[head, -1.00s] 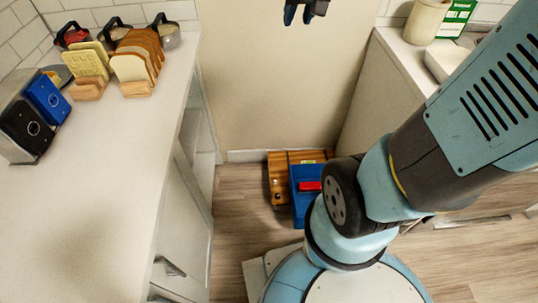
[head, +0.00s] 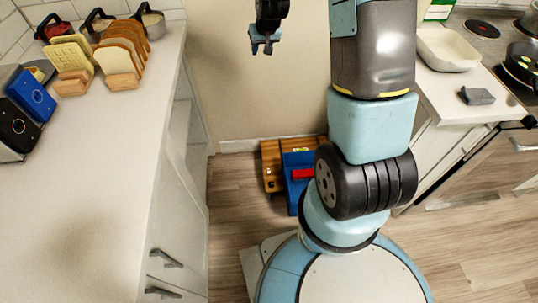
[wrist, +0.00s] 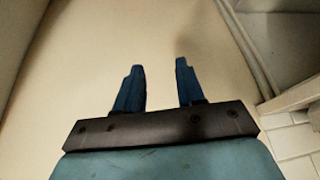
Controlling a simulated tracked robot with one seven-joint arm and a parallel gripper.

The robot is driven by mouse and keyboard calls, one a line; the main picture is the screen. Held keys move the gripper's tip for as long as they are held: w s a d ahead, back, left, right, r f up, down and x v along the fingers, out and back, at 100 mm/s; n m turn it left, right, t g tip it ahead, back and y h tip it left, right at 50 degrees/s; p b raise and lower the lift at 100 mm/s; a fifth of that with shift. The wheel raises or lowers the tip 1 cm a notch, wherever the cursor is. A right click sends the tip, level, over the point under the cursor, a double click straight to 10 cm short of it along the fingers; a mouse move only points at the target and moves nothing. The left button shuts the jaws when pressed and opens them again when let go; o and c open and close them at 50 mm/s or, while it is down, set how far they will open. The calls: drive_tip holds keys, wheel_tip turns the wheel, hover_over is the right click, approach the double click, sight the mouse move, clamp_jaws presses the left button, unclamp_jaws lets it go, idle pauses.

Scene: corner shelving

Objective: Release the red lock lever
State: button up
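A red bar (head: 302,174), which looks like the lock lever, lies on top of a blue box (head: 297,158) on the floor. The box stands in the corner near the back wall, beside a wooden piece (head: 272,166). My arm hides the box's right side. My gripper (head: 262,49) hangs in front of the back wall, well above and apart from the lever. The wrist view shows its two blue fingers (wrist: 159,64) spread with nothing between them. The lever is not in the wrist view.
A white counter (head: 110,160) on the left holds bread slices in racks (head: 117,60), pots and blue and black boxes (head: 31,93). The right counter holds a white dish (head: 447,51) and a grey block (head: 477,96), beside a stove. Wood floor lies between them.

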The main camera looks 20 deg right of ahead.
wheel_tip(320, 180, down, 29)
drive_tip(key=w, duration=0.2)
drive_tip(key=s+f+m, duration=0.1)
drive_tip(key=s+f, duration=0.4)
drive_tip(key=f, duration=0.5)
drive_tip(key=s+f+h, duration=0.1)
drive_tip(key=s+f, duration=0.4)
drive_tip(key=f, duration=0.5)
drive_tip(key=s+f+m, duration=0.1)
drive_tip(key=s+f, duration=0.3)
drive_tip(key=f, duration=0.5)
drive_tip(key=shift+g, duration=0.3)
drive_tip(key=x, duration=1.3)
drive_tip(key=shift+s, duration=0.25)
clamp_jaws()
